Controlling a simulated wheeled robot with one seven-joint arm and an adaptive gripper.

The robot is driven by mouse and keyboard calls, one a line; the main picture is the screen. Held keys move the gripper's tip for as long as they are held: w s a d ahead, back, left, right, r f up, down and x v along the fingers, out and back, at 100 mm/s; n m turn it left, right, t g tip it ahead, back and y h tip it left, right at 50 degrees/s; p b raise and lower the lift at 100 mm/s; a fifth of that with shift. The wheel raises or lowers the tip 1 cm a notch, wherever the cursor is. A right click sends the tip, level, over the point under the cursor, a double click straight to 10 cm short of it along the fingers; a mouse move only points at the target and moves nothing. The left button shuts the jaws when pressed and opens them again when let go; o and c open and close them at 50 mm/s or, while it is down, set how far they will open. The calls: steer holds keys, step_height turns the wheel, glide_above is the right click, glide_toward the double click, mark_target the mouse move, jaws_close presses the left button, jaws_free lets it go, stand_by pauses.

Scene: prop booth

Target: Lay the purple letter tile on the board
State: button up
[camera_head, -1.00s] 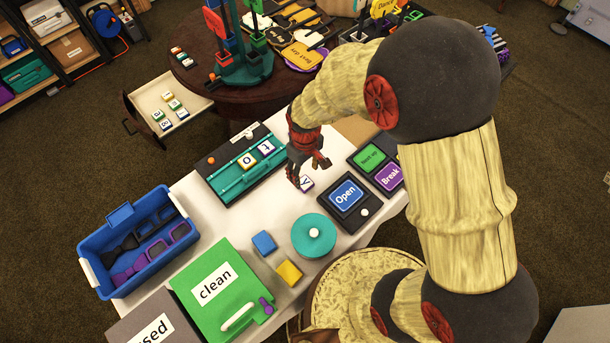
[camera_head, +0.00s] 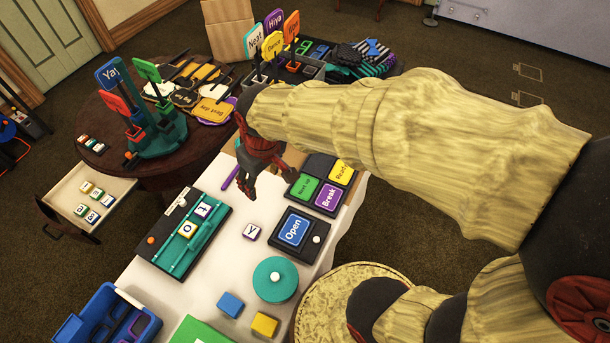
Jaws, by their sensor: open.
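The purple letter tile (camera_head: 251,232) has a white face marked Y and a purple edge. It lies on the white table between the letter board and the black Open sign, apart from both. The board (camera_head: 178,257) is a teal and dark case to the left, with the tiles "o" (camera_head: 188,230) and "t" (camera_head: 203,210) on its teal part. My gripper (camera_head: 268,186) is open and empty, above the table's far part, beyond the tile in the picture. The tile is in full view.
The black Open sign (camera_head: 294,230) stands right of the tile. A teal round lidded thing (camera_head: 275,279), a blue block (camera_head: 230,304) and a yellow block (camera_head: 264,324) are nearer. A purple stick (camera_head: 230,177) lies near my gripper. An open drawer (camera_head: 108,187) holds several tiles.

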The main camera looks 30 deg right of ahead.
steer(key=s+d+r+m+t, duration=0.1)
steer(key=s+d+r+m, duration=0.1)
steer(key=s+r, duration=0.3)
step_height(320, 180, up, 2)
steer(key=shift+s+d+r+t, duration=0.1)
steer(key=shift+s+d+t, duration=0.15)
steer(key=shift+d, duration=0.55)
steer(key=shift+o, duration=0.6)
steer(key=s+d+r+m+t, duration=0.1)
steer(key=s+d+r, duration=0.1)
steer(key=s, duration=0.4)
steer(key=shift+d+r+m, duration=0.2)
steer(key=shift+r+m, duration=0.2)
steer(key=shift+r, duration=0.5)
